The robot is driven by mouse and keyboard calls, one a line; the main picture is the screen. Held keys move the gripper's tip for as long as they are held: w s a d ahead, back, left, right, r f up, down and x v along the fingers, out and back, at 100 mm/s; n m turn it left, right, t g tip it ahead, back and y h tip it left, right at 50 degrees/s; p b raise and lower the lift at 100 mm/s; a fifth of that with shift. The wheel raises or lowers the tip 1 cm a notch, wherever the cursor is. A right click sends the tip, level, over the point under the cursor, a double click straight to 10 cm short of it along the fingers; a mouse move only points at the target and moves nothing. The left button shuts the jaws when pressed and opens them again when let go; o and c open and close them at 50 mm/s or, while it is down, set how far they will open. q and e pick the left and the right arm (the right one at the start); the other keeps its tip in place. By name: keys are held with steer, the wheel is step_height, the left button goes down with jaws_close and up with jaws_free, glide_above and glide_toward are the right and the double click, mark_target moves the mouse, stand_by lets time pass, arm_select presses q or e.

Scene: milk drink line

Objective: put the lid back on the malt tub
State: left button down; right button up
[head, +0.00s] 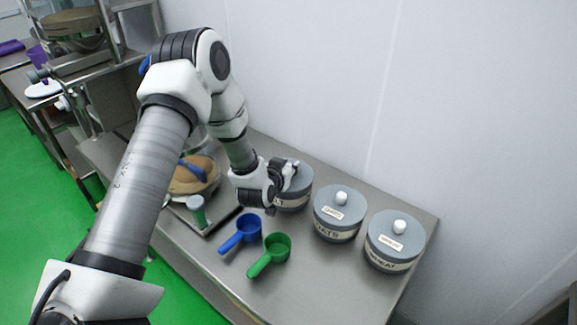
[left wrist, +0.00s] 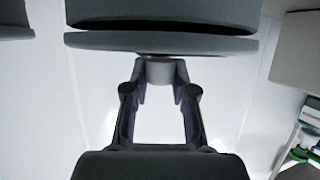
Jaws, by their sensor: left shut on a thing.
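The grey malt tub (head: 294,204) stands on the steel table against the wall, with its label partly hidden by my left gripper (head: 281,178). In the left wrist view, my gripper (left wrist: 160,100) is shut on the pale knob of the grey lid (left wrist: 160,43). The tub body (left wrist: 160,12) shows beyond the lid, with a dark band between them. The lid looks roughly level and lined up with the tub. I cannot tell whether it touches the rim or hangs just above it. My right gripper is not in view.
The lidded oats tub (head: 338,222) and wheat tub (head: 393,248) stand to the right. A blue scoop (head: 240,234) and a green scoop (head: 270,255) lie in front. The wall (head: 310,80) is close behind the tubs.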

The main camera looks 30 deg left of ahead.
arm_select(q)
steer(key=shift+f, duration=0.1)
stand_by(0.5)
steer(key=c, duration=0.9)
jaws_free()
steer(key=shift+o, duration=0.2)
steer(key=o, duration=0.5)
steer(key=shift+r+p, duration=2.7)
steer(key=shift+r, duration=0.85)
